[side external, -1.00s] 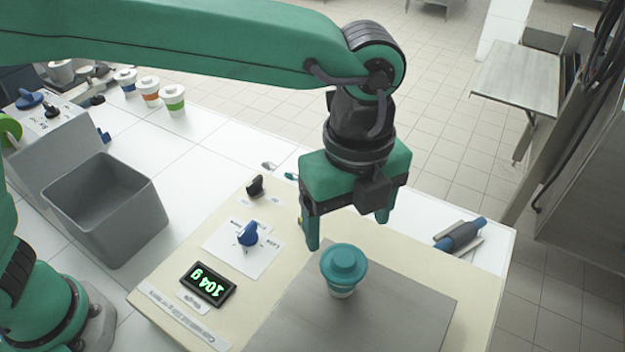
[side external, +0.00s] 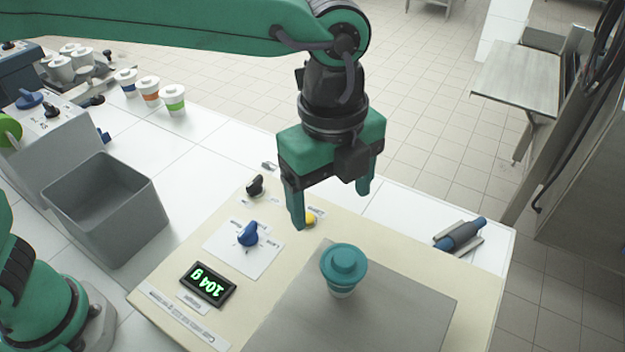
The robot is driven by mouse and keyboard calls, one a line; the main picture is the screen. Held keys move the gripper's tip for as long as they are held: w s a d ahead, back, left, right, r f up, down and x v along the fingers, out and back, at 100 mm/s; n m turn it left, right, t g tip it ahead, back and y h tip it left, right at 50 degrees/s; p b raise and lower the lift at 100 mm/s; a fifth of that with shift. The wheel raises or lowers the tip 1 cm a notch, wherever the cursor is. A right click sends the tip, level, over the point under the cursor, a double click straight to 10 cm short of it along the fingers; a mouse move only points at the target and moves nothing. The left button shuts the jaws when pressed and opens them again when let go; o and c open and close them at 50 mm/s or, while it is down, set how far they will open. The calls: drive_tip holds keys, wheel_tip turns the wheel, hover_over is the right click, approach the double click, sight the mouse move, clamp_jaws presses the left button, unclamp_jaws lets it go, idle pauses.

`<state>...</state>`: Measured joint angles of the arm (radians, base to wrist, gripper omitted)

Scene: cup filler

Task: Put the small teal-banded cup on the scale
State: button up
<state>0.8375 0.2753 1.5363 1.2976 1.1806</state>
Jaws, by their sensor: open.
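The small cup (side external: 342,289) stands upright on the grey scale plate (side external: 400,312). The scale display (side external: 208,284) is lit green and reads 104 g. My gripper (side external: 332,208) is open and empty. It hangs above the back part of the scale's cream housing, behind and apart from the cup.
A blue knob (side external: 247,234), a black knob (side external: 255,186) and a yellow button (side external: 310,219) sit on the housing. A grey bin (side external: 105,208) stands left. Several lidded cups (side external: 149,91) stand at the back left. A blue-grey tool (side external: 459,236) lies right.

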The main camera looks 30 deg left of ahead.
drive_tip(key=a+r+n+t+h, duration=0.15)
drive_tip(key=a+n, duration=0.35)
drive_tip(key=a, duration=0.5)
drive_tip(key=a+r+n+t+y, duration=0.1)
drive_tip(key=a+r+n, duration=0.1)
drive_tip(key=a+n, duration=0.55)
drive_tip(key=s+a+f+n+t, duration=0.1)
drive_tip(key=s+a+n, duration=0.3)
drive_tip(key=a, duration=0.4)
drive_tip(key=s+a+f+n+t, duration=0.2)
drive_tip(key=a+n, duration=0.4)
drive_tip(key=a, duration=0.3)
drive_tip(key=s+f, duration=0.1)
drive_tip(key=s, duration=0.1)
drive_tip(key=shift+s+n, duration=0.35)
